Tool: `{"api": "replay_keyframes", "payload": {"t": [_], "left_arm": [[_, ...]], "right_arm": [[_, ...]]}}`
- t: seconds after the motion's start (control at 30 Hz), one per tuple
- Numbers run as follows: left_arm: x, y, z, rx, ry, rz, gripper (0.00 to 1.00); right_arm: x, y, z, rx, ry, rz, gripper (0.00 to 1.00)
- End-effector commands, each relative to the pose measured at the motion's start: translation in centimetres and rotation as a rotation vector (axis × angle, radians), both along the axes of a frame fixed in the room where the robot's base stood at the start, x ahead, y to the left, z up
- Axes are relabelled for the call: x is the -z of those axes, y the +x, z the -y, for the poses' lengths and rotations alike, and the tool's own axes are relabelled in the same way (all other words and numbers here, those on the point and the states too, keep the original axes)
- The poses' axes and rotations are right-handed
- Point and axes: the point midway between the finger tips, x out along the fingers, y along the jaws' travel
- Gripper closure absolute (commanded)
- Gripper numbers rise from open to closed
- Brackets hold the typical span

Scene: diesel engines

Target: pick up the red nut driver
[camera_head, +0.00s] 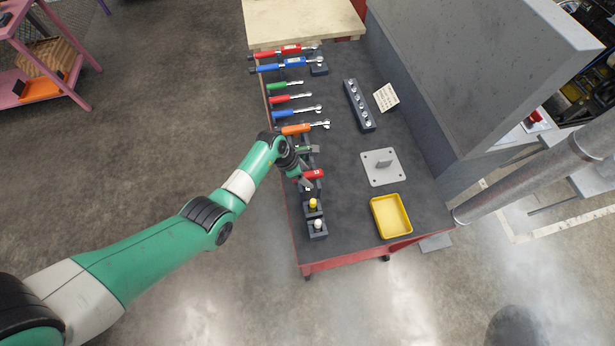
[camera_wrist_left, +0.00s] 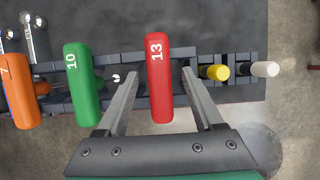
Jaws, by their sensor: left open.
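The red nut driver (camera_wrist_left: 159,78), marked 13, stands in a dark rack in the left wrist view, its handle between my two fingers. It also shows in the head view (camera_head: 313,174) at the front left of the bench, beside my left gripper (camera_head: 304,180). In the left wrist view my left gripper (camera_wrist_left: 160,75) is open, with one finger on each side of the red handle and visible gaps to it. The lower shaft of the driver is hidden. My right gripper is in neither view.
A green driver (camera_wrist_left: 82,84) marked 10 and an orange one (camera_wrist_left: 18,92) marked 7 stand to the left. Yellow (camera_wrist_left: 216,72) and white (camera_wrist_left: 264,69) handles are to the right. A yellow tray (camera_head: 378,222) and grey plate (camera_head: 372,173) lie on the bench (camera_head: 345,205).

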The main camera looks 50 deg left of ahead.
Motion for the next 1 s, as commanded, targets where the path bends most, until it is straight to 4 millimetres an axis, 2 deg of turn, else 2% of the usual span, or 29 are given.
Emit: {"api": "replay_keyframes", "payload": {"t": [0.03, 0.1, 0.33, 0.7, 1.0], "left_arm": [[1.03, 0.23, 0.17, 0.001, 0.0, -0.001, 0.31], [1.34, 0.41, 0.26, 0.001, 0.0, 0.0, 0.31], [1.23, 0.44, 0.27, 0.001, 0.001, 0.002, 0.33], [1.22, 0.43, 0.27, 0.0, 0.0, 0.0, 1.0], [1.22, 0.43, 0.27, 0.0, 0.0, 0.0, 1.0]], "right_arm": [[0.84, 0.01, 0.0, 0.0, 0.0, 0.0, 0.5], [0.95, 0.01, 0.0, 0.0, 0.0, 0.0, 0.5], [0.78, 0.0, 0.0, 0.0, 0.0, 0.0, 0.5], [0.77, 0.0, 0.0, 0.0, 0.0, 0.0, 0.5], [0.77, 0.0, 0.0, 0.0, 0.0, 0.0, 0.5]]}}
